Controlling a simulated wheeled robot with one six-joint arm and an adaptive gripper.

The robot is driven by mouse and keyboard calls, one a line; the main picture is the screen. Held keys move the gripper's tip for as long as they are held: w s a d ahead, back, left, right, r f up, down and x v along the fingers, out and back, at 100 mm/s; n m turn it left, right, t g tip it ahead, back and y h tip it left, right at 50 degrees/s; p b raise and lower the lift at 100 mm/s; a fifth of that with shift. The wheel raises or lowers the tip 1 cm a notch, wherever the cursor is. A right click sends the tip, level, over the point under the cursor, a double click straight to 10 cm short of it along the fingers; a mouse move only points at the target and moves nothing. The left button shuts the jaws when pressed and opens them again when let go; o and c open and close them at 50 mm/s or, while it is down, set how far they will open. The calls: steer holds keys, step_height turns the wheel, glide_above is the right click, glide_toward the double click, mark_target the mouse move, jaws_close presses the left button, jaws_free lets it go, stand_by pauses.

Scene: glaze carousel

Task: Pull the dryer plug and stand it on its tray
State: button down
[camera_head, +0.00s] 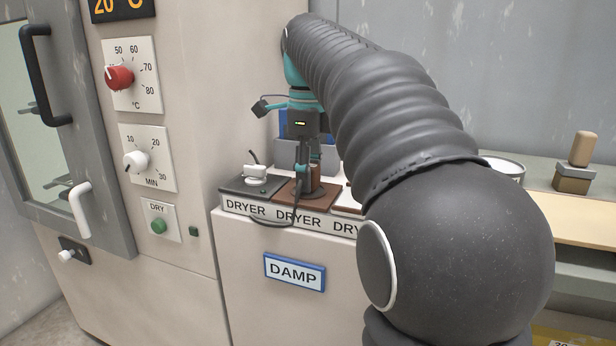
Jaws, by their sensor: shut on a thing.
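My gripper (305,175) points down over the brown tray (318,202), the middle one of the row labelled DRYER. It is shut on a brown, roughly cylindrical plug (316,182), which looks upright on or just above this tray; the fingers partly hide it, so contact with the tray is unclear. A dark cord (272,223) loops over the front edge below. A white plug (256,173) with a short dark cord stands on the dark grey tray (232,188) to the left. A third tray on the right is mostly hidden by my arm.
The trays sit on a cream cabinet with a blue-framed DAMP sign (294,272). The dryer cabinet (180,240) with dials, a green button (158,226) and a white lever (78,208) rises at left.

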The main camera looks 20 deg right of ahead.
steer(key=shift+r+p, duration=0.7)
steer(key=shift+r, duration=0.1)
steer(key=shift+r, duration=0.15)
steer(key=shift+r, duration=1.75)
steer(key=shift+s+d, duration=3.8)
steer(key=shift+s, duration=0.05)
steer(key=shift+f+b, duration=1.9)
steer(key=shift+f, duration=1.05)
steer(key=c, duration=0.6)
jaws_free()
